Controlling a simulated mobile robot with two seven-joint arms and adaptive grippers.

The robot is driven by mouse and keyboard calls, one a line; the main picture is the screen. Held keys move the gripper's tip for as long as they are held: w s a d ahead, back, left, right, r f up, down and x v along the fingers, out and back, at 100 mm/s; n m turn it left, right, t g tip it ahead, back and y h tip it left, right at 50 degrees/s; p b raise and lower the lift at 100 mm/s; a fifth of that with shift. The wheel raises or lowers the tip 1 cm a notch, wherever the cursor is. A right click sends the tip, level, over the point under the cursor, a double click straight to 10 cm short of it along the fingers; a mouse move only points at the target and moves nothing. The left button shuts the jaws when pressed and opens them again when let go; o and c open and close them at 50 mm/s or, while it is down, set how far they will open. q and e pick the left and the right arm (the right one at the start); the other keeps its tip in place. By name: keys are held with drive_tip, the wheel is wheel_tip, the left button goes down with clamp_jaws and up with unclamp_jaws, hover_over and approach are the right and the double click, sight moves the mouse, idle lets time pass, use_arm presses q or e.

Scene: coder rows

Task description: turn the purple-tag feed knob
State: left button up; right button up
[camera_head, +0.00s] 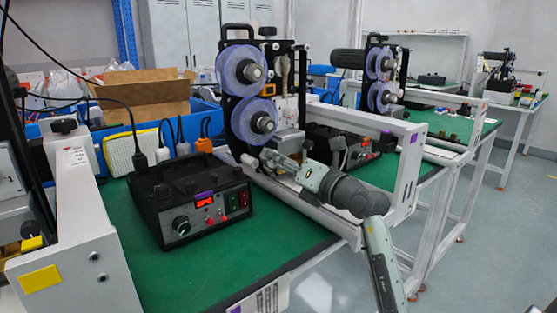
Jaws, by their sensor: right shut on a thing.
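A coder with two purple-blue reels (243,70) stands on the white rail frame (410,180), whose end bears a small purple tag (413,138). My right arm comes in from the lower right. My right gripper (268,157) is at the lower part of this coder, just below and right of the lower reel (254,120). It is shut on a small part there, which the fingers hide; I take it to be the feed knob. My left gripper is not in view.
A second coder (380,75) and another control box (335,145) stand behind my right arm. A white frame with a yellow tag (40,278) is at the left. A cardboard box (145,95) sits behind. The green table top (200,275) in front is clear.

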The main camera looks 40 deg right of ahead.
idle(0.5)
drive_tip(key=o, duration=1.1)
drive_tip(key=shift+o, duration=0.2)
drive_tip(key=s, duration=1.2)
drive_tip(key=shift+d, duration=0.45)
